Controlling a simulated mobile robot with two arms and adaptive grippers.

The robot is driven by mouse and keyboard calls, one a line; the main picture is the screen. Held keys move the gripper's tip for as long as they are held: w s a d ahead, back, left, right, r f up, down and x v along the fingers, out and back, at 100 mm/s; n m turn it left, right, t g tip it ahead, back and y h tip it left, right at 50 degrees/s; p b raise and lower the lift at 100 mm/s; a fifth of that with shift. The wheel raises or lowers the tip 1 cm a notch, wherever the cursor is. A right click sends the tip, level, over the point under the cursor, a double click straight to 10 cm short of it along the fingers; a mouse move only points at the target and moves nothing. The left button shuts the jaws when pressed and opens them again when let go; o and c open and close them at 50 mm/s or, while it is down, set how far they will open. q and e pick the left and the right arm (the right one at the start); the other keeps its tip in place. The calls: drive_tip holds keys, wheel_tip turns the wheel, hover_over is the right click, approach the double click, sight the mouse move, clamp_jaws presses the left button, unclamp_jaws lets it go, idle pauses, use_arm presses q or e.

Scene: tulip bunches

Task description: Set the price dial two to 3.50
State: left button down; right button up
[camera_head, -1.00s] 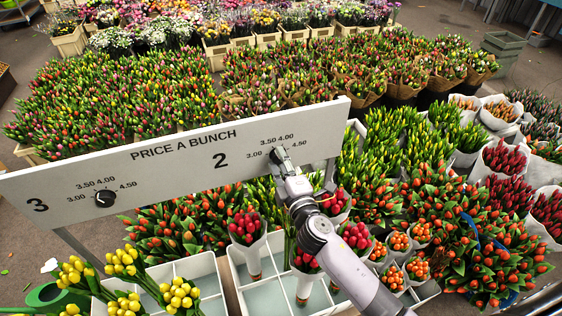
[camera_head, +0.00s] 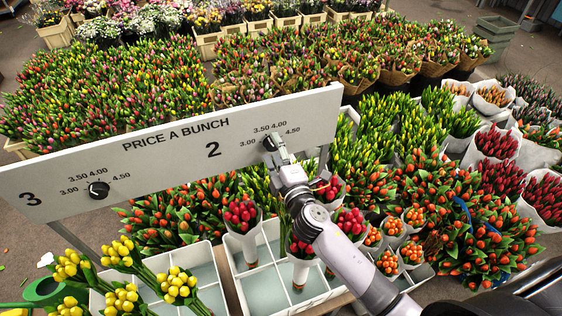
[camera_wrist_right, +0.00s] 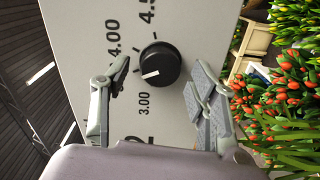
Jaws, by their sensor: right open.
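Price dial two (camera_wrist_right: 160,60) is a black round knob on the white price board (camera_head: 120,155). In the right wrist view, where the board appears turned sideways, its white pointer mark is at the knob's lower left, between the 3.00 and 4.00 labels. The 3.50 label is hidden there behind a finger; in the head view it shows at the dial's upper left. My right gripper (camera_wrist_right: 163,76) is open, one finger on each side of the knob, with visible gaps. In the head view the right gripper (camera_head: 275,152) covers most of the dial. My left gripper is out of view.
Dial three (camera_head: 98,190) is at the board's left. Below the board stand white divided crates (camera_head: 262,292) with red tulip bunches (camera_head: 242,215) and yellow tulip bunches (camera_head: 122,298). A dense field of tulips lies behind the board.

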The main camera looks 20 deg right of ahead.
drive_tip(key=s, duration=1.1)
drive_tip(key=shift+s+d, duration=0.2)
drive_tip(key=shift+s, duration=0.05)
